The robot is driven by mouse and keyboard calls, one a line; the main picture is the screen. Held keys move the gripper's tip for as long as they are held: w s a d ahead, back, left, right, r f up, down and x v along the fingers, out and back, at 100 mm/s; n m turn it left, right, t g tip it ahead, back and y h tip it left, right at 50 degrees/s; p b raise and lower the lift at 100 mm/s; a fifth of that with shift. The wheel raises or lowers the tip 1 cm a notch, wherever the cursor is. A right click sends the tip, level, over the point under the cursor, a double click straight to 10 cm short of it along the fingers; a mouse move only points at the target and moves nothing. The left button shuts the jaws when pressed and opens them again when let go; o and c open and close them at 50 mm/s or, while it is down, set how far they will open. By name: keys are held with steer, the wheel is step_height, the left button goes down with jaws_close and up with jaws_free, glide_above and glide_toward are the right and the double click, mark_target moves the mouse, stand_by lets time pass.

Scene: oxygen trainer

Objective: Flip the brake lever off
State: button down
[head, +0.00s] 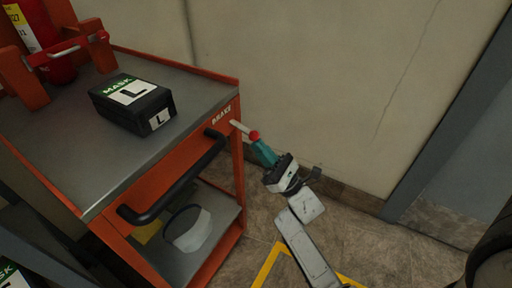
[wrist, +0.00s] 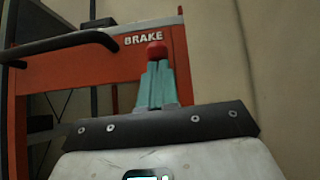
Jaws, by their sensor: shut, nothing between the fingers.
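The brake lever (head: 241,127) is a pale bar with a red knob (head: 254,135), sticking out from the right side of the orange cart (head: 228,118) beside the word BRAKE. In the wrist view the red knob (wrist: 156,50) shows just beyond the fingertips, below the BRAKE label (wrist: 143,38). My gripper (head: 260,145) has teal fingers that are shut with nothing between them. The fingertips are at or very near the knob; I cannot tell whether they touch. In the wrist view my gripper (wrist: 156,72) hides the lever's bar.
A black MASK box marked L (head: 130,100) sits on the cart's grey top (head: 75,150). A black handle (head: 180,180) runs along the cart's near side. A red cylinder (head: 40,35) stands in an orange holder at the back left.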

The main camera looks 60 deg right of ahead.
step_height(320, 180, up, 7)
steer(key=s+g+p, duration=0.1)
steer(key=g+p, duration=0.5)
steer(key=p, duration=0.3)
steer(key=shift+s+g+p, duration=0.3)
